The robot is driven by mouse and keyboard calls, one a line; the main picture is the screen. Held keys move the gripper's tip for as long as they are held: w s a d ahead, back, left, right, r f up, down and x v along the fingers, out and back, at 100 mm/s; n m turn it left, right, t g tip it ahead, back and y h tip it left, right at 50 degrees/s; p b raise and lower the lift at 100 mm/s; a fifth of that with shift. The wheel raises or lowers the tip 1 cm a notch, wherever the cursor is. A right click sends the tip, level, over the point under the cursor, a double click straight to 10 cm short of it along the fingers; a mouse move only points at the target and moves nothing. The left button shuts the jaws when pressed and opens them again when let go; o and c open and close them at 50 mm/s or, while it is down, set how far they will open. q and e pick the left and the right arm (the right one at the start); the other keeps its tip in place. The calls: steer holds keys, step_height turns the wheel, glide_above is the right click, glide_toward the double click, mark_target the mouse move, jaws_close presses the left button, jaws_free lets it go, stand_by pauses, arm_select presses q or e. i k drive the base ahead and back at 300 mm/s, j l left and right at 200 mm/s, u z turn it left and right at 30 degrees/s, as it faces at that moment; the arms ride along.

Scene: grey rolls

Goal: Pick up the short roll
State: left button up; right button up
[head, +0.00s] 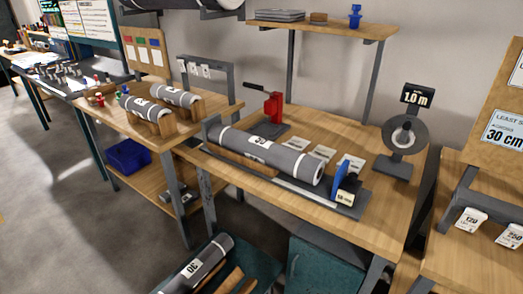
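Two short grey rolls with white bands lie on wooden cradles on the left wooden table: a nearer roll (144,108) and a farther roll (176,96). I cannot tell from their labels which is the task's short roll. A longer grey roll (265,152) with a white number label lies on the middle bench. Another grey roll (205,263) with a label lies low at the bottom, partly cut off by the frame. Neither of my grippers is in view.
The middle bench (318,216) also bears a red press (273,107), white cards, a blue end stop (341,178) and a round gauge (404,134) marked 1.0 m. A blue bin (127,156) sits on the left table's lower shelf. Grey floor (80,220) is open at left.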

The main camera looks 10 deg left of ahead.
mark_target(306, 168)
steer(key=u, duration=2)
steer(key=z, duration=1.55)
steer(key=i+l+u, duration=0.2)
steer(key=u, duration=0.2)
steer(key=i+l+u, duration=0.15)
steer(key=l+u, duration=0.2)
steer(key=i+l+u, duration=0.1)
steer(key=l+u, duration=0.3)
